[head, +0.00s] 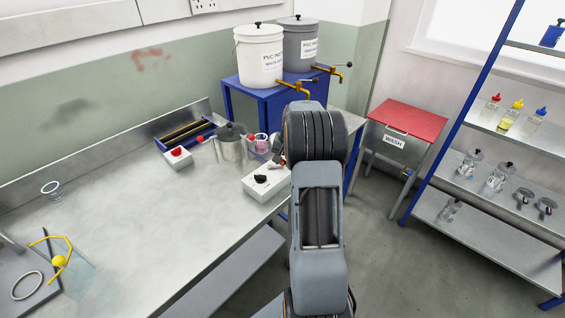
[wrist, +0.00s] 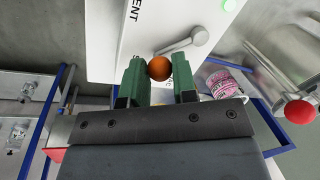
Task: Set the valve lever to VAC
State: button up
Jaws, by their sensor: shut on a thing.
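The white valve box (wrist: 115,40) fills the upper wrist view, with a "VENT" label partly cut off at its left and letters ending in "C" partly hidden behind my fingers. The silver valve lever (wrist: 182,44) runs down-left from its hub to an orange-brown ball knob (wrist: 159,68). My gripper (wrist: 159,82), with green fingers, is shut on this knob. The lever lies between the two labels.
The bench's (head: 130,230) middle is clear.

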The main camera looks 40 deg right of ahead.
jog(key=n, duration=0.1)
jog(key=w+n, duration=0.1)
jog(key=n, duration=0.1)
jog(key=w+d+n+p, duration=0.1)
jog(key=shift+n+g+y, duration=0.3)
jog(key=shift+w+n+g+p, duration=0.3)
jog(key=shift+w+n, duration=0.2)
jog(key=shift+n, duration=0.7)
jog(key=shift+w+n+g+p, duration=0.25)
jog(key=shift+w+n, duration=0.2)
jog(key=shift+n, duration=0.75)
jog(key=o, duration=0.9)
jog(key=shift+r, duration=0.1)
jog(key=d+r, duration=0.1)
jog(key=r, duration=0.8)
jog(key=d+r, duration=0.1)
jog(key=r, duration=0.3)
jog(key=shift+d+r, duration=0.2)
jog(key=shift+d, duration=0.1)
